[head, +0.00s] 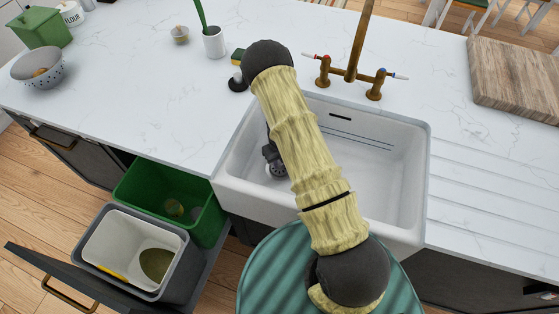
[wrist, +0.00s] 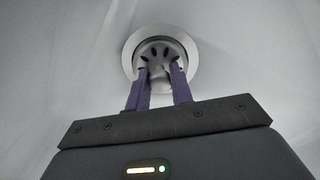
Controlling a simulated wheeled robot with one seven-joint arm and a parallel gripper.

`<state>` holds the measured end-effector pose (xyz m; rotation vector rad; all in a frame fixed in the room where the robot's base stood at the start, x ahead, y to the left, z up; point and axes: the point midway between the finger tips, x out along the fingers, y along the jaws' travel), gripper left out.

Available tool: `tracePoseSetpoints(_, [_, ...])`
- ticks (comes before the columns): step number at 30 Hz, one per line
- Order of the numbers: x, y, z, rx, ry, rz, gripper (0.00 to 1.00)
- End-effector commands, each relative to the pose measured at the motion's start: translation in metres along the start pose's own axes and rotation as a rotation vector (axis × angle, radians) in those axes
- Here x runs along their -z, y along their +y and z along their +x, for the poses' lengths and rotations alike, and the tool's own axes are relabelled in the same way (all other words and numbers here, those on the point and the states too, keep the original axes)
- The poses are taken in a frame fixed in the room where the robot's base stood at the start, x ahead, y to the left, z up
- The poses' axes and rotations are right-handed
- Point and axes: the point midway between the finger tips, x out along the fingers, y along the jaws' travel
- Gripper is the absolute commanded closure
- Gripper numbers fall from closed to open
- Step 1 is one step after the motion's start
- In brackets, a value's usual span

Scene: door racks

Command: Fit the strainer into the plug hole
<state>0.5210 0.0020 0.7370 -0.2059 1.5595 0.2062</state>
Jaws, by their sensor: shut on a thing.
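The plug hole's pale ring (wrist: 129,51) surrounds the strainer in this view. I cannot tell whether the strainer sits down in the hole or is held just over it. In the head view the white sink (head: 391,155) lies under my arm, which covers part of the basin. The strainer and fingertips cannot be made out clearly there.
A brass tap (head: 353,65) with two handles stands behind the sink. A wooden board (head: 515,75) is at the right. Open bins (head: 165,262) stand below left. The basin's right side is clear.

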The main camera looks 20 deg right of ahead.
Motion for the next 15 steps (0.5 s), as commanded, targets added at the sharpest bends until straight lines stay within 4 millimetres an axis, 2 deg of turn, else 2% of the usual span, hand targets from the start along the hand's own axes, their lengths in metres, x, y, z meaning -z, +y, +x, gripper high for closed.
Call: tracePoseSetpoints(15, [0.0,0.0,0.0114,0.0,0.0,0.0,1.0])
